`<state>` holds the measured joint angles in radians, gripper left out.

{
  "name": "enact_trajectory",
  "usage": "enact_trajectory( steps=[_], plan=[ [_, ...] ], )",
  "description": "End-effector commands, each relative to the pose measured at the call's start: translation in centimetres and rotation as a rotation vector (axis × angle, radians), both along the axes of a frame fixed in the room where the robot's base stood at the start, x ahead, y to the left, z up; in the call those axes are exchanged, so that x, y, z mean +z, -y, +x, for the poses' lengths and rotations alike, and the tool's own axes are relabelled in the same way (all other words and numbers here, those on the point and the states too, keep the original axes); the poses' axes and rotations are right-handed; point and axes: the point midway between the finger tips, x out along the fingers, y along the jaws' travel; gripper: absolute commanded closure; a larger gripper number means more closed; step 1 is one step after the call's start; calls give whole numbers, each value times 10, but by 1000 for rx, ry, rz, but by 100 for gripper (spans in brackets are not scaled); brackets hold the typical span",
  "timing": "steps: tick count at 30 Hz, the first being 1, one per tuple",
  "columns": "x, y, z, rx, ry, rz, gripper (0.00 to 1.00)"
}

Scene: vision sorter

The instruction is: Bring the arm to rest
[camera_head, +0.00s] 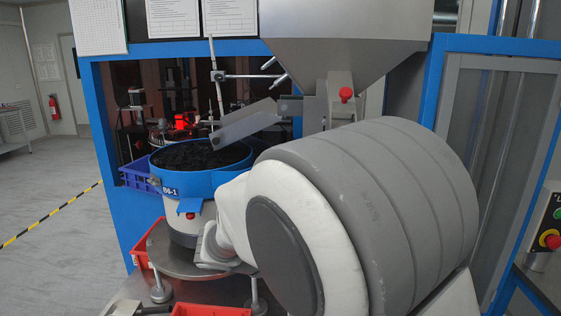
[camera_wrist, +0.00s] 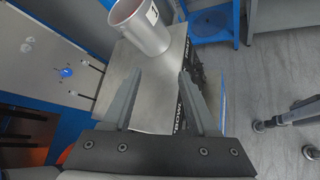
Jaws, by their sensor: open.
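My gripper (camera_wrist: 158,98) shows in the wrist view with its two grey fingers apart and nothing between them. Beyond the fingers is a flat metal surface (camera_wrist: 150,75), with a silver cylindrical container (camera_wrist: 143,27) standing on it. In the head view my arm fills the middle and right, folded close to the camera. My gripper is out of sight in that view.
A blue-rimmed bowl (camera_head: 200,181) full of dark parts sits on a round metal stand (camera_head: 175,255) beside my arm. Red bins (camera_head: 210,310) lie low in front. A grey hopper (camera_head: 340,30) hangs above. Open floor (camera_head: 50,195) lies at left.

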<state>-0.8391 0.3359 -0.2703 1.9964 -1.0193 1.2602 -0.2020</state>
Motion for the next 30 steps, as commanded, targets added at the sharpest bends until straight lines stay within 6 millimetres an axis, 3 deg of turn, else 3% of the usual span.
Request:
enact_trajectory(
  steps=[1,6,12,21,30],
  plan=[
    [5,17,-11,-61,8,81,41],
    [11,52,-52,-249,49,340,41],
    [22,73,-100,-456,138,631,41],
    [42,78,-162,-723,347,1032,41],
    [59,68,-197,-893,571,1322,41]
  ],
)
